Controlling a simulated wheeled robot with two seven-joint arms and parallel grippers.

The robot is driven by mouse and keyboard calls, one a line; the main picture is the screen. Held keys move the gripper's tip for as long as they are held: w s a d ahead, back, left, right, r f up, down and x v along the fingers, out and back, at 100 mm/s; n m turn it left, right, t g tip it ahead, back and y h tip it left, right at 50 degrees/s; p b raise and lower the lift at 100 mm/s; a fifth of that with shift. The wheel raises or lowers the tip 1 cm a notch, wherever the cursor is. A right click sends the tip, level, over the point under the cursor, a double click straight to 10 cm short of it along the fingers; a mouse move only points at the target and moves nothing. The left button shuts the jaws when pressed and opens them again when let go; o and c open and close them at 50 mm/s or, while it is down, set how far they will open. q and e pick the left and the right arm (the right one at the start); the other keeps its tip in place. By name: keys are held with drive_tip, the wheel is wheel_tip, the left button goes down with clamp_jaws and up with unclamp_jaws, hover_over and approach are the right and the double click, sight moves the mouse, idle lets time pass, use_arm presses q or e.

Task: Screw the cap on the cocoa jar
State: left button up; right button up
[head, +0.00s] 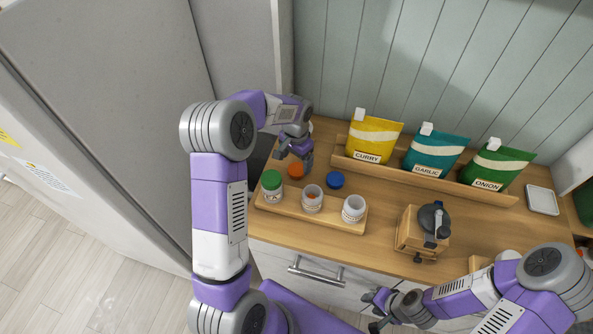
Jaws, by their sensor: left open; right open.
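Three small clear jars stand on a wooden tray (275,207): a green-capped jar (271,186) at left, an open jar with orange-brown contents (312,199) in the middle, and an open jar with pale contents (353,208) at right. I cannot read which is cocoa. An orange cap (295,170) and a blue cap (335,180) lie behind the jars. My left gripper (296,157) is open just behind and above the orange cap, holding nothing visible. My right gripper (374,311) is open and empty in front of the drawer front.
A wooden rack (425,179) at the back holds curry (374,140), garlic (435,155) and onion (497,168) pouches. A wooden grinder (415,232) stands right of the tray. A pale rectangular slab (542,200) lies at far right. Counter between tray and grinder is clear.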

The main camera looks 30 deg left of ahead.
sight(296, 169)
use_arm(q)
wheel_tip(296, 169, down, 4)
drive_tip(key=shift+f, duration=0.1)
drive_tip(key=shift+c, duration=0.3)
drive_tip(key=c, duration=1.1)
drive_tip(key=shift+r, duration=0.25)
wheel_tip(296, 169, up, 18)
drive_tip(key=shift+f+p, duration=0.1)
drive_tip(key=shift+p, duration=0.75)
